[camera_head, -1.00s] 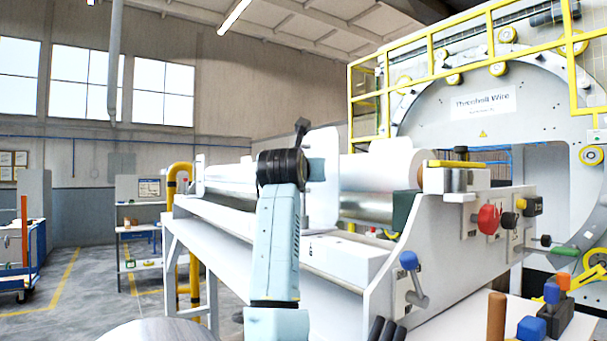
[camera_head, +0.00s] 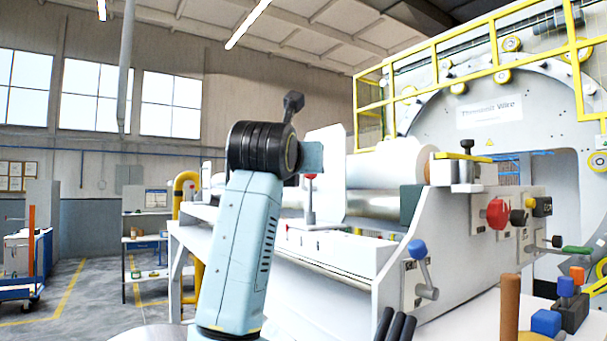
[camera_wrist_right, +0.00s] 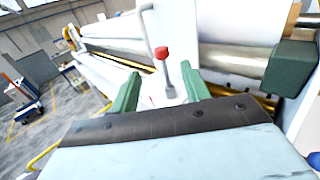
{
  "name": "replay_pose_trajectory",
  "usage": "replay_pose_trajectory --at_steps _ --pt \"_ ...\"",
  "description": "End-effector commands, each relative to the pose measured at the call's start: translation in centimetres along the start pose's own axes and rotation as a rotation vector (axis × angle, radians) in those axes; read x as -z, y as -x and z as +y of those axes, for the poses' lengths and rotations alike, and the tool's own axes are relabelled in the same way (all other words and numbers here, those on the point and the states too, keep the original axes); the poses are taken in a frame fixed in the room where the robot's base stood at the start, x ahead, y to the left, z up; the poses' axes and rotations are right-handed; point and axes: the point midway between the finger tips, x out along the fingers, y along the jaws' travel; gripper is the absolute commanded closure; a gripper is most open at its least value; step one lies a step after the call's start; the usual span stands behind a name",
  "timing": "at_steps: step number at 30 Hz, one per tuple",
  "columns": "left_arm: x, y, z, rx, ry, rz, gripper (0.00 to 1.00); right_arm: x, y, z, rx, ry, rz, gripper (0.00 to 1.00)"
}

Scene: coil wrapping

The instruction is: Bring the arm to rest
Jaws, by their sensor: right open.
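My light blue arm (camera_head: 240,250) rises from the bottom centre of the head view to a black joint (camera_head: 262,150). A light blue link runs right from that joint. My right gripper (camera_wrist_right: 160,74) shows in the right wrist view, its two green fingers spread apart with nothing held between them. A red-knobbed grey lever (camera_wrist_right: 162,54) stands in line with the gap, just past the fingertips. In the head view the red-knobbed lever (camera_head: 310,188) stands just right of the black joint. The right gripper's fingers cannot be made out in the head view. My left gripper is not seen.
A long white machine bed with a roll (camera_head: 385,168) lies right of my arm. Its end panel carries a red knob (camera_head: 497,212) and a blue-tipped lever (camera_head: 420,265). A yellow railing (camera_head: 470,62) stands behind. Open floor (camera_head: 90,300) lies at left.

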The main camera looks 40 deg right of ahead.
Motion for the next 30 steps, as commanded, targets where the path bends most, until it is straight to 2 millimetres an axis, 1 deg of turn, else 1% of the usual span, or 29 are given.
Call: replay_pose_trajectory --at_steps 3,6,20,23,26,29,30 --pt "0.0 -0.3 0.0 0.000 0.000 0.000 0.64 0.1 0.8 0.0 -0.001 -0.002 0.001 0.54" --pt "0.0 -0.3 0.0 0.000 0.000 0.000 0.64 0.0 1.1 -0.1 0.001 -0.002 0.001 0.54" --pt "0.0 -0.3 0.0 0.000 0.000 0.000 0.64 0.0 1.0 0.0 0.000 -0.001 0.001 0.54" --pt "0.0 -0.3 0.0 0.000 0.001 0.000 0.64 0.2 0.8 -0.2 0.016 0.008 -0.010 0.54" --pt "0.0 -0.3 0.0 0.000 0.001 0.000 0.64 1.1 0.3 -1.0 0.089 0.057 -0.065 0.54" --pt "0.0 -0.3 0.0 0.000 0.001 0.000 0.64 2.4 0.1 -2.5 0.222 0.167 -0.188 0.54" --pt "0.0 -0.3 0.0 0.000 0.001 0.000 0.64 2.9 0.2 -3.0 0.280 0.231 -0.253 0.54"
